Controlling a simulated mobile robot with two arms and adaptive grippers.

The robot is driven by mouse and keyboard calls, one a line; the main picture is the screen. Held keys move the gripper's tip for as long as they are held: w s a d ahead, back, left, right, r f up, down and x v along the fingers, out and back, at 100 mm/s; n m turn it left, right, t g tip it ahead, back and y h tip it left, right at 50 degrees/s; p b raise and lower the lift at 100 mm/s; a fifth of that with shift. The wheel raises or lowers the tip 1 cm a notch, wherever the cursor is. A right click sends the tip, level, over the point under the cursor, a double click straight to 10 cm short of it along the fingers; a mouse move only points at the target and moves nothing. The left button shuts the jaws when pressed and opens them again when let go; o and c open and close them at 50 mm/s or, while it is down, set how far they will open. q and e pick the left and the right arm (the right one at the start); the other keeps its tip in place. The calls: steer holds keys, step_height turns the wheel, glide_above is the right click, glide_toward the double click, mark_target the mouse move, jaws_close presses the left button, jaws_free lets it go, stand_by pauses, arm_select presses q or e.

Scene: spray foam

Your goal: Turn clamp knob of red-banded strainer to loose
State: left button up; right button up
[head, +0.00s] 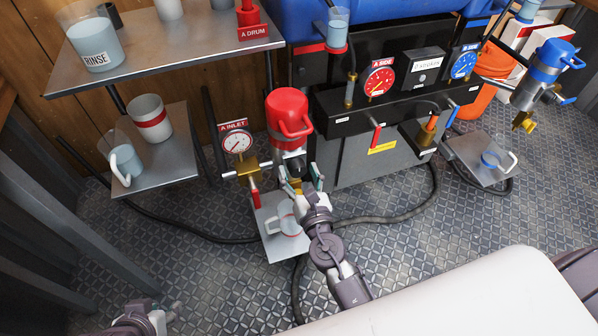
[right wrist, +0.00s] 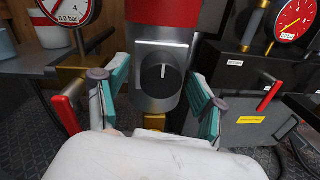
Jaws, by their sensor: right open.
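The red-banded strainer (head: 288,143) stands upright with a red cap and handle above its grey metal body. In the right wrist view its body (right wrist: 141,58) fills the middle below a red part. Its round black clamp knob (right wrist: 162,84) faces the camera, its white pointer line straight up. My right gripper (head: 303,184) is in front of the strainer's lower body. Its teal-padded fingers (right wrist: 157,98) are open, one on each side of the knob, apart from it. My left gripper (head: 160,318) is at the bottom left, far from the strainer; its fingers are unclear.
The A inlet gauge (head: 237,142) and a red-handled valve (head: 256,197) are left of the strainer. A cup (head: 287,222) sits on the plate below. A red lever (head: 375,138) is to the right. A blue-topped strainer (head: 546,72) stands far right. Hoses cross the floor.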

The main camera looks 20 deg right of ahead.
steer(key=c, duration=1.1)
steer(key=shift+c, duration=0.2)
